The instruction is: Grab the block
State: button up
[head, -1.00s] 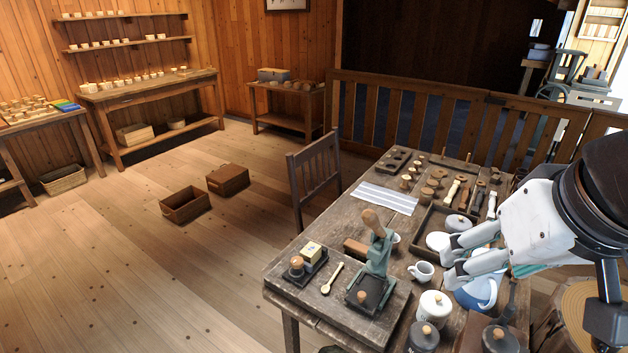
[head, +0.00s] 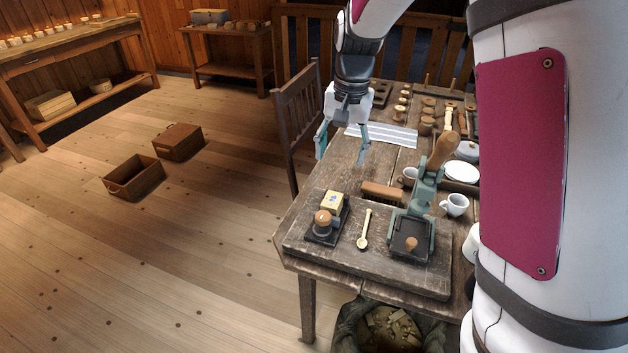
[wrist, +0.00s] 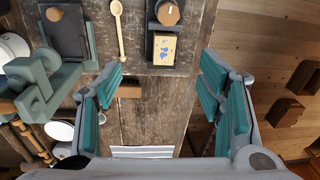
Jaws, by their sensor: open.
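The block (head: 333,201) is small and pale yellow, and it sits on a dark tray (head: 315,236) beside a round wooden-topped piece (head: 323,223). In the wrist view the block (wrist: 164,48) shows blue marks on its face and lies near the upper middle, beyond the fingertips and roughly between their lines. My gripper (head: 342,150) is open and empty, pointing down above the table on the far side of the block.
A wooden spoon (head: 364,230) and a green press (head: 412,225) stand right of the tray. A brush (head: 382,191) lies behind the spoon. A striped cloth (head: 385,135) and a chair (head: 297,125) are near my gripper.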

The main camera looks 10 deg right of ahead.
jog(key=b, duration=0.2)
send_over(332, 200)
notch_tip(332, 200, down, 8)
jog(key=shift+m+g, duration=0.3)
jog(key=shift+m, duration=0.1)
jog(key=f, duration=0.8)
jog(key=shift+s, duration=0.25)
jog(key=shift+w+f, duration=0.2)
jog(key=shift+f, duration=2.55)
jog(key=c, duration=1.3)
jog(key=shift+r, duration=0.15)
